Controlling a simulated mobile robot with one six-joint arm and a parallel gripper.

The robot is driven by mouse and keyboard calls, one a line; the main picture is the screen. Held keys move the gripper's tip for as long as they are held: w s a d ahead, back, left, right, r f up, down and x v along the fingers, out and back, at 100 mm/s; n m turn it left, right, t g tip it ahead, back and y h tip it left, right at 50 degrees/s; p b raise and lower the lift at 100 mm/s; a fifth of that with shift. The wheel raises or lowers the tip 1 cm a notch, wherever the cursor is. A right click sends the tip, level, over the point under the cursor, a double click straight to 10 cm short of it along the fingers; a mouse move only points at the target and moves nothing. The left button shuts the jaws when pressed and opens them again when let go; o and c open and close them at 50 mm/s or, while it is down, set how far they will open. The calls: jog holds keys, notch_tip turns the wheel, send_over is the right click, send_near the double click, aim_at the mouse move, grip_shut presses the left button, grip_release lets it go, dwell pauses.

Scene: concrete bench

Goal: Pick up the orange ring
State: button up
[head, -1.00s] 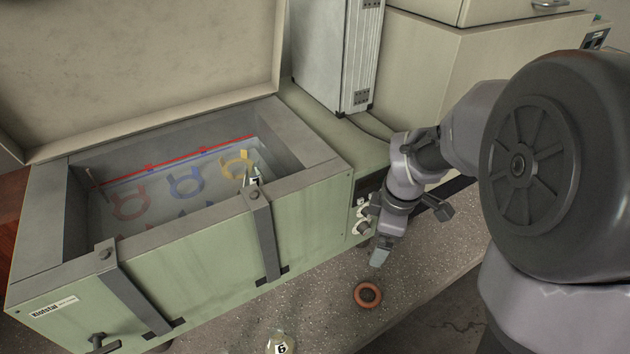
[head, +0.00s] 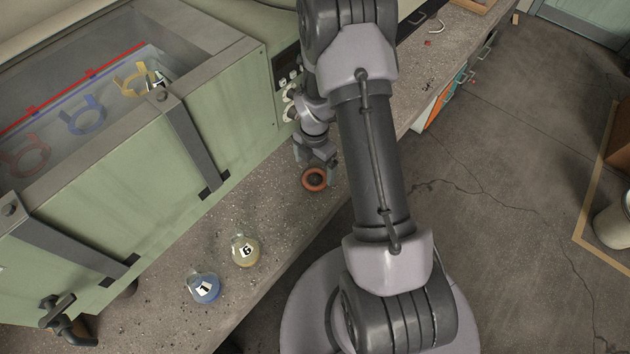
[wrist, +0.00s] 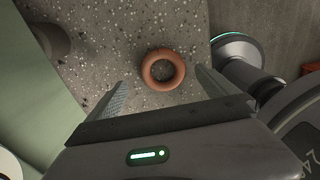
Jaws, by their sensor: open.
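The orange ring (head: 305,180) lies flat on the speckled concrete bench, near its front edge. In the head view my gripper (head: 317,160) is just above and behind it, and one finger partly overlaps the ring's far side. In the wrist view the ring (wrist: 147,70) lies ahead of my gripper (wrist: 160,88), between the lines of its two spread fingers. The jaws are open and nothing is between them. I cannot tell exactly how high the fingertips are above the bench.
A green bath box (head: 150,150) with colored ring holders inside stands left of the gripper. A yellow flask (head: 245,250) and a blue flask (head: 206,288) stand on the bench (head: 185,235) at lower left. The bench around the ring is clear.

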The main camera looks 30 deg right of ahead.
aim_at(315, 181)
jog(key=f, duration=0.1)
jog(key=f+b, duration=0.1)
jog(key=f, duration=0.1)
jog(key=f+b, duration=0.1)
jog(key=shift+s+f, duration=0.2)
jog(key=shift+s, duration=0.05)
jog(key=shift+r, duration=0.15)
jog(key=shift+c, duration=0.7)
jog(key=c, duration=1.5)
